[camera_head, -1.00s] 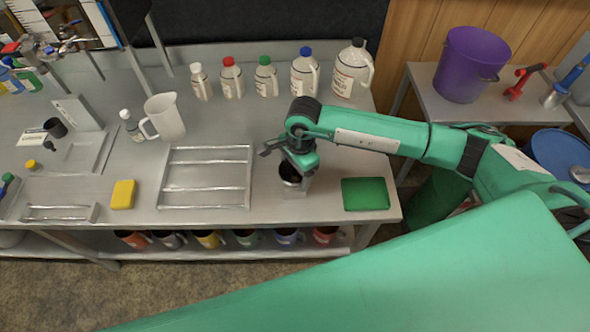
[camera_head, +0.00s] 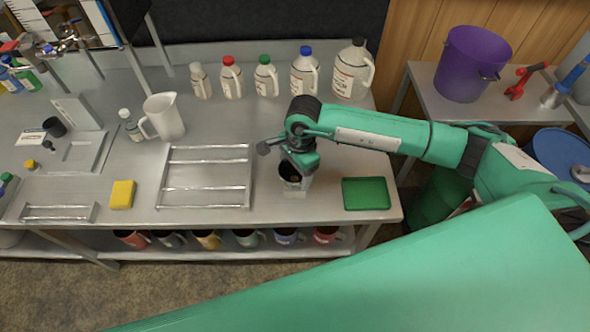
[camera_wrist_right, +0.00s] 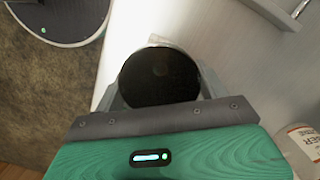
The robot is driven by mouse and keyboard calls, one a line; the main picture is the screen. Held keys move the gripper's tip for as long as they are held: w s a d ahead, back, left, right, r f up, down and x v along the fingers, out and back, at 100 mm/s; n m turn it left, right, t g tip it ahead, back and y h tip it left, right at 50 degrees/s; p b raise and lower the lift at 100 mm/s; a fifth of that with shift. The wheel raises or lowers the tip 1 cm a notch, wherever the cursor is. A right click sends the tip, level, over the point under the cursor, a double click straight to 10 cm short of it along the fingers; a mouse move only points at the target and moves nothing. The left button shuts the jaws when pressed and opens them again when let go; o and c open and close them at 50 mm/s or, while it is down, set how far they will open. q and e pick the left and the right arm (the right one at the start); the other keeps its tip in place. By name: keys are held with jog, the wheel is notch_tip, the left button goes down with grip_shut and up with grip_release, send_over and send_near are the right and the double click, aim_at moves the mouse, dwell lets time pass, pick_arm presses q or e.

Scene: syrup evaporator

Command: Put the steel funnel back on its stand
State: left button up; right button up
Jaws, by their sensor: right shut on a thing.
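The steel funnel (camera_head: 290,171) shows as a dark round mouth with a pale metal rim, under my right gripper near the front of the bench. My right gripper (camera_wrist_right: 160,92) is shut on it; in the right wrist view the funnel's dark mouth (camera_wrist_right: 160,75) lies between the fingers. A small pale metal stand (camera_head: 297,188) shows directly below the funnel. The funnel's lower part is hidden, so I cannot tell whether it rests in the stand or hangs just above it. My left gripper is not in view.
A slatted metal rack (camera_head: 205,177) lies left of the funnel and a green pad (camera_head: 366,194) right of it. Several capped jugs, including a large one (camera_head: 353,70), line the back. A white pitcher (camera_head: 164,116) and yellow sponge (camera_head: 122,194) are farther left.

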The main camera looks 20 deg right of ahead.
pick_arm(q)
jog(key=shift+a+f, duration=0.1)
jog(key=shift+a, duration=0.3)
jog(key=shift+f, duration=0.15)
pick_arm(e)
jog(key=shift+f, duration=0.2)
